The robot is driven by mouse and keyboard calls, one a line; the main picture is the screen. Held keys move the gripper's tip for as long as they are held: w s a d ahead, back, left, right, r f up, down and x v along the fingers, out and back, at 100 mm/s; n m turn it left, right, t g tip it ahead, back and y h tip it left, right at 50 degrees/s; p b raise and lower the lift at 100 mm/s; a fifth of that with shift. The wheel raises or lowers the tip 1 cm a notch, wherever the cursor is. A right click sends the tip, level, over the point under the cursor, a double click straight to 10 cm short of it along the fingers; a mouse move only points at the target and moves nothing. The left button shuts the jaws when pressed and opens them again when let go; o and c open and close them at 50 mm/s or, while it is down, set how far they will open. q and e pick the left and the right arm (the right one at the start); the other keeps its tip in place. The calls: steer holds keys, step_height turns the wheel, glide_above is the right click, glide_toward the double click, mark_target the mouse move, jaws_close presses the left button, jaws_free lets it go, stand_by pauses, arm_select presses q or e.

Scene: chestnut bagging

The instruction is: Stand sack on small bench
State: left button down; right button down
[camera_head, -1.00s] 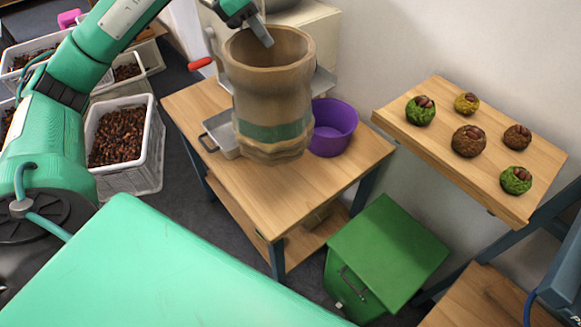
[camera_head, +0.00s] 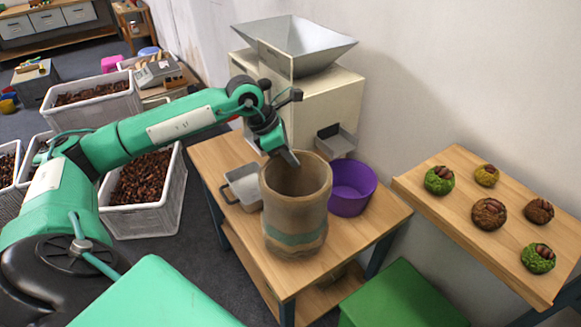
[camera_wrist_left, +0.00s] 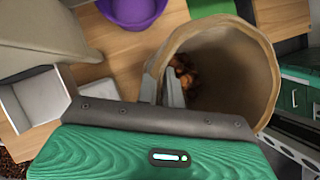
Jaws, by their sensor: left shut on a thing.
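The brown sack (camera_head: 296,205) with a green band is upright at the front of the small wooden bench (camera_head: 225,150). Its mouth is open. My left gripper (camera_head: 290,158) reaches over from the back left and is shut on the sack's rim. In the left wrist view the sack (camera_wrist_left: 262,50) gapes open beside the gripper (camera_wrist_left: 172,88), with some brown chestnuts inside. I cannot tell whether the sack's base presses fully on the bench top. My right gripper is not in view.
A purple bowl (camera_head: 352,188) and a metal tray (camera_head: 243,186) stand on the bench beside the sack. A cream machine with a hopper (camera_head: 295,45) stands behind. A shelf (camera_head: 465,165) with several chestnut-topped balls is right. A green cabinet (camera_head: 400,298) stands below.

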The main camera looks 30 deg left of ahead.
mark_target(291, 169)
arm_select(q)
step_height(291, 169, down, 4)
steer(key=shift+r+p, duration=0.2)
steer(key=shift+p, duration=0.1)
steer(key=shift+f, duration=0.25)
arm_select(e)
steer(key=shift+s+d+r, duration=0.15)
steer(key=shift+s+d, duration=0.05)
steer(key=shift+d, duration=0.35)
